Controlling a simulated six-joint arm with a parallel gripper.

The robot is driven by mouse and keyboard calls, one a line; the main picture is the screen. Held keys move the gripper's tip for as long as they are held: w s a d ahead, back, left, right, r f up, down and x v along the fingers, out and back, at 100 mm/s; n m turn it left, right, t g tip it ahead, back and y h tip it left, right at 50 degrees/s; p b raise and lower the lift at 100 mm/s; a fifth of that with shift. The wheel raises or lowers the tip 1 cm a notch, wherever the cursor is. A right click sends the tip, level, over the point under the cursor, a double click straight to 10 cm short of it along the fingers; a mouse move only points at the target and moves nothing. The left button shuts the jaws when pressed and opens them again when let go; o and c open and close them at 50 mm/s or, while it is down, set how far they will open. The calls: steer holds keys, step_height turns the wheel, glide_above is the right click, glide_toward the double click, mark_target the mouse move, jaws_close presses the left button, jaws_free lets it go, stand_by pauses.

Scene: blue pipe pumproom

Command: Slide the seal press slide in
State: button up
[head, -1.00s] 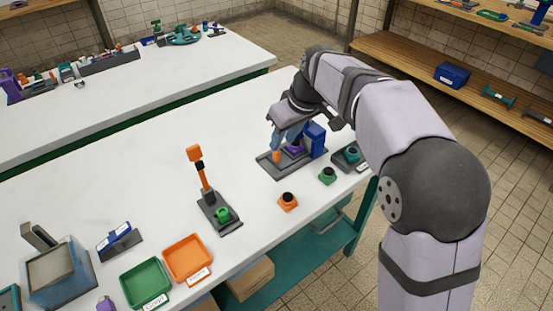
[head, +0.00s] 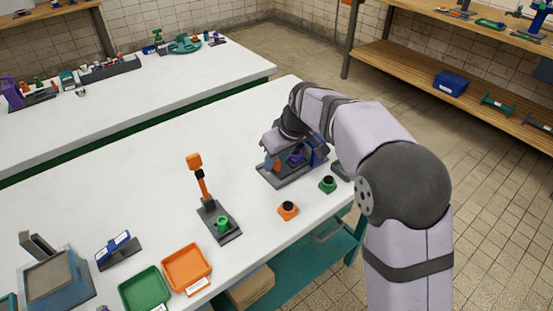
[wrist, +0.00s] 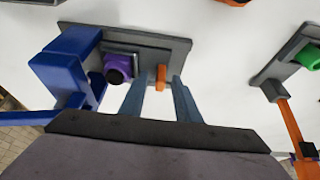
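The seal press has a grey base (head: 292,179), also in the wrist view (wrist: 183,50), with a blue upright (wrist: 73,62) at one end. A purple part with a dark round centre (wrist: 117,70) sits on its grey slide beside the upright. An upright orange handle (wrist: 160,77) stands at the slide's other side; it also shows in the head view (head: 268,163). My gripper (wrist: 158,78) is open, its blue-grey fingers on either side of the handle with a gap to each. In the head view my gripper (head: 273,165) is low over the press and partly hides it.
A green piece (head: 327,185) and an orange piece (head: 288,210) stand near the table's front edge. A grey stand with a tall orange lever (head: 202,181) is to the left. Green (head: 128,298) and orange (head: 167,274) trays lie nearer. The tabletop behind the press is clear.

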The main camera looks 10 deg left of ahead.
jaws_close()
steer(key=w+d+p, duration=0.2)
steer(key=w+d, duration=0.1)
steer(key=shift+w+d+r, duration=0.1)
steer(key=shift+w+d, duration=0.25)
jaws_free()
stand_by(0.5)
